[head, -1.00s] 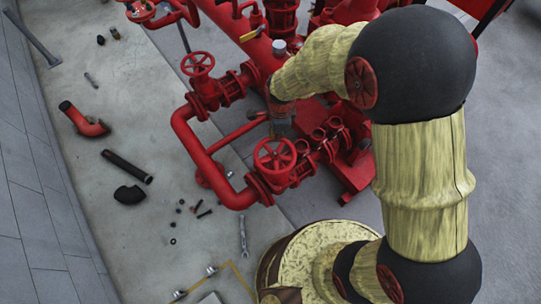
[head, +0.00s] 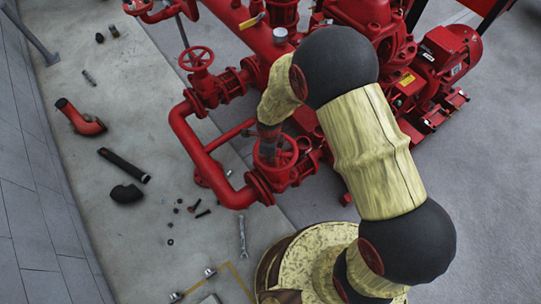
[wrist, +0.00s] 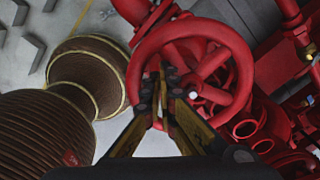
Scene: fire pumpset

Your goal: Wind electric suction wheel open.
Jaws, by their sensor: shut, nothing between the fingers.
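A red spoked handwheel (head: 292,164) stands on the near valve of the red piping, partly covered by my arm. It fills the upper middle of the wrist view (wrist: 243,78). My gripper (wrist: 165,82) is shut and empty, its fingers together over the wheel's opening between rim and spokes. In the head view my gripper (head: 268,150) points down at the wheel's upper left part. Whether the fingertips touch a spoke or reach below the rim I cannot tell.
Another red handwheel (head: 196,59) stands farther back on the same pipework. A red motor (head: 453,58) is at the upper right. Loose fittings, a black pipe (head: 125,166) and a wrench (head: 242,237) lie on the floor at left. The grey floor at right is clear.

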